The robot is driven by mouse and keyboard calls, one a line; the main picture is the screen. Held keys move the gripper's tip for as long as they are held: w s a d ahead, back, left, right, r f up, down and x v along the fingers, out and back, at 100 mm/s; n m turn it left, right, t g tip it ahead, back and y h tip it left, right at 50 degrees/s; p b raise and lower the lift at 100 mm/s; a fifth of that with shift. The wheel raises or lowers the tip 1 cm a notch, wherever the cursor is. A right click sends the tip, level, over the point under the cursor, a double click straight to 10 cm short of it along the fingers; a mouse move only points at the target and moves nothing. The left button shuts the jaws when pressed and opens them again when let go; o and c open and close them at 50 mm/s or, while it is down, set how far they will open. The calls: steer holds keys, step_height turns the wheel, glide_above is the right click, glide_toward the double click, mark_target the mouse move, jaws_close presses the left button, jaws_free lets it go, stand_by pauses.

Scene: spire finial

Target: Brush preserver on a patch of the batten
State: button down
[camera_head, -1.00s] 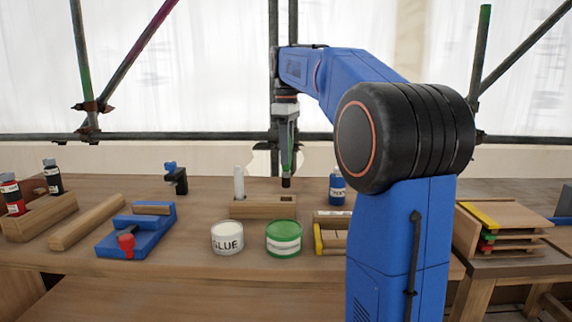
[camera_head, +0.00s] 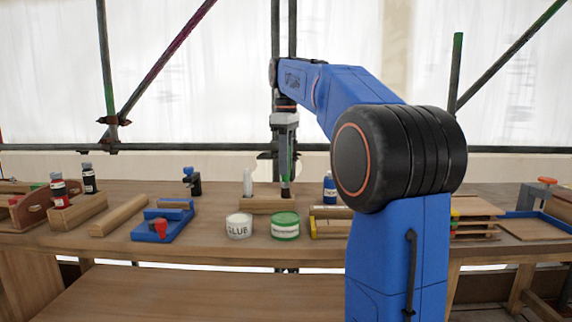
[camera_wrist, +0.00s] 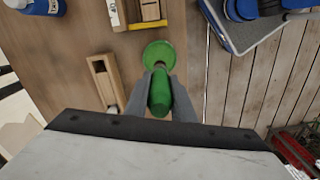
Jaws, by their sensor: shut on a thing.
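My gripper (camera_head: 285,150) is shut on a green-handled brush (camera_wrist: 160,92), which hangs upright with its dark tip down. In the head view the brush tip is just above the right end of a wooden holder (camera_head: 262,207). The holder's open slot shows in the wrist view (camera_wrist: 100,66). A green tin (camera_head: 285,227) with a white label stands in front of the holder. In the wrist view the brush tip overlaps the tin (camera_wrist: 158,48); contact cannot be told. A wooden bar (camera_head: 118,215), possibly the batten, lies on the bench at left.
A white glue pot (camera_head: 238,226) stands left of the tin, a blue bottle (camera_head: 330,190) behind it at right. A yellow-edged wooden box (camera_head: 330,227) is right of the tin. A blue fixture (camera_head: 163,222) with a red knob lies at left. Scaffold poles stand behind.

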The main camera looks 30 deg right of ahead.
mark_target(286, 181)
steer(key=shift+f, duration=2.9)
steer(key=shift+f, duration=0.55)
steer(key=shift+r, duration=3.5)
